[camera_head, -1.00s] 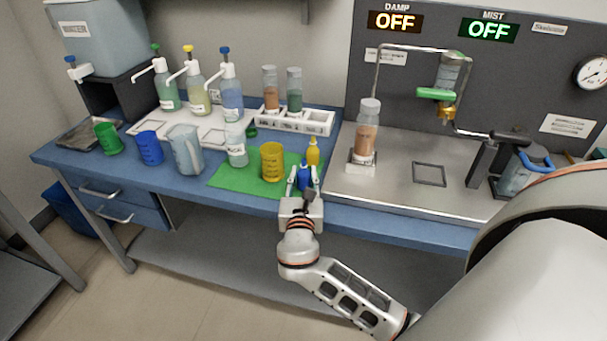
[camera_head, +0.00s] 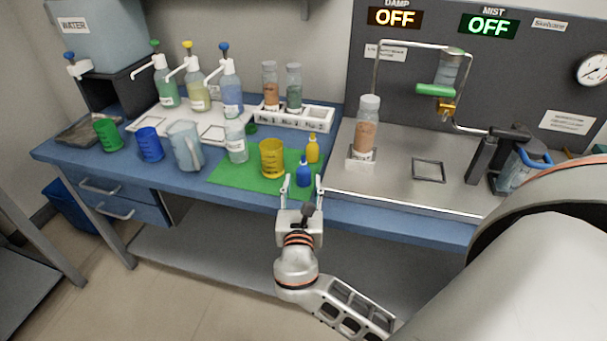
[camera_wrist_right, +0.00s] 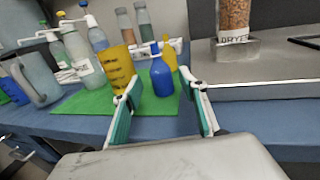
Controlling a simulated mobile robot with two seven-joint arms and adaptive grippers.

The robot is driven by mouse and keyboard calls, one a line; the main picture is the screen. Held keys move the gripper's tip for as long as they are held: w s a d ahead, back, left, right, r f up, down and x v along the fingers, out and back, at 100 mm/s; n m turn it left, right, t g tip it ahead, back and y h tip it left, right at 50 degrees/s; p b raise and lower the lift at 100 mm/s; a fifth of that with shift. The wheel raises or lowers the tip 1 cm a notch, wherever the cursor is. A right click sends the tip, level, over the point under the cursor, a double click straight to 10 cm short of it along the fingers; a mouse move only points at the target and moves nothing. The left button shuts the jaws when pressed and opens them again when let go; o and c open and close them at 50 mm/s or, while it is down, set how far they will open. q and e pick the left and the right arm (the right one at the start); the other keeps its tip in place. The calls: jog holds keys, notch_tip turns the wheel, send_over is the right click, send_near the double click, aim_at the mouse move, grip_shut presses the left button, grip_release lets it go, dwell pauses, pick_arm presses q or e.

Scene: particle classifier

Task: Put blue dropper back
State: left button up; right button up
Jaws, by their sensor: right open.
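The blue dropper (camera_head: 304,173) is a small blue bottle standing upright on the right part of the green mat (camera_head: 228,181). A yellow dropper (camera_head: 313,151) stands just behind it. My right gripper (camera_head: 302,184) is open and empty at the front edge of the table, in front of the blue dropper. In the right wrist view the blue dropper (camera_wrist_right: 161,76) stands beyond and between the two spread fingers (camera_wrist_right: 165,106), apart from them. My left gripper is not in view.
A yellow beaker (camera_head: 271,158) stands left of the blue dropper on the mat, with a clear bottle (camera_head: 236,143) and a jug (camera_head: 186,147) further left. A metal tray (camera_head: 400,185) with a jar in a holder (camera_head: 366,130) is at the right.

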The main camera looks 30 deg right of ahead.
jog(key=v, duration=0.7)
dwell(0.4)
